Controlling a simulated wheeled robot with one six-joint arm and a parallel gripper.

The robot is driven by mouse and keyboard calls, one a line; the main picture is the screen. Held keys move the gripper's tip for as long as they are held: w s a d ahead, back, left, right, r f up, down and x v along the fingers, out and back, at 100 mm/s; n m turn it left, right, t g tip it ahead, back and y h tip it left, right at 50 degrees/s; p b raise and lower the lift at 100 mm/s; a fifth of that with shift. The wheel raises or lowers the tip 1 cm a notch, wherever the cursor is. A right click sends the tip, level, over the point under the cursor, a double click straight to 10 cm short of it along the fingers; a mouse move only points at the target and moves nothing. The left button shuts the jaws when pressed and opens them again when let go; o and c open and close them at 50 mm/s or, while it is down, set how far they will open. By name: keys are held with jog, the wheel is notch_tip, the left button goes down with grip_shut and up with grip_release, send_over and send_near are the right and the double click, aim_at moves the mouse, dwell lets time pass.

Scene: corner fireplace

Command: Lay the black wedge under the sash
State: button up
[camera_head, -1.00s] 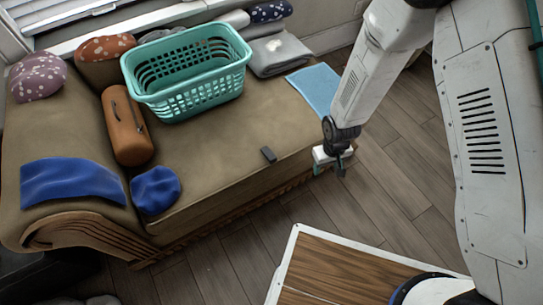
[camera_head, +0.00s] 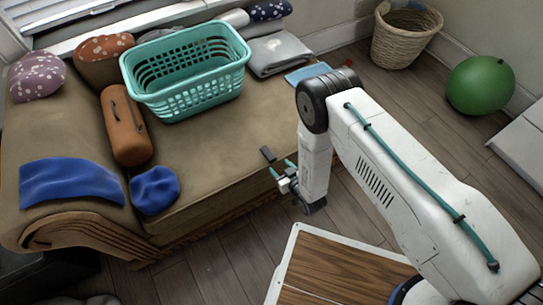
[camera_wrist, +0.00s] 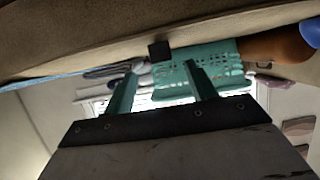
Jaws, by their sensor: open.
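The black wedge (camera_head: 268,154) is a small dark block lying on the brown sofa seat (camera_head: 225,150), near its front edge. It also shows in the wrist view (camera_wrist: 159,50), just beyond my fingertips and roughly between their lines. My gripper (camera_head: 282,168) is open and empty at the front edge of the seat, close to the wedge and apart from it. Its two teal fingers (camera_wrist: 160,75) point toward the wedge. The white window with its sash (camera_head: 90,14) is at the top left, behind the sofa; only its lower part shows, so the gap beneath the sash is unclear.
A teal laundry basket (camera_head: 190,105) stands on the seat between wedge and window. An orange-brown case (camera_head: 127,130), blue cushion (camera_head: 155,190), folded grey cloth (camera_head: 280,55) and light-blue cloth (camera_head: 306,73) lie around it.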

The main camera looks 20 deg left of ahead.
aim_at(273, 159)
jog(key=x, duration=0.7)
jog(key=shift+w+a, duration=0.2)
jog(key=shift+a, duration=0.1)
jog(key=c, duration=1.1)
jog(key=shift+r, duration=0.2)
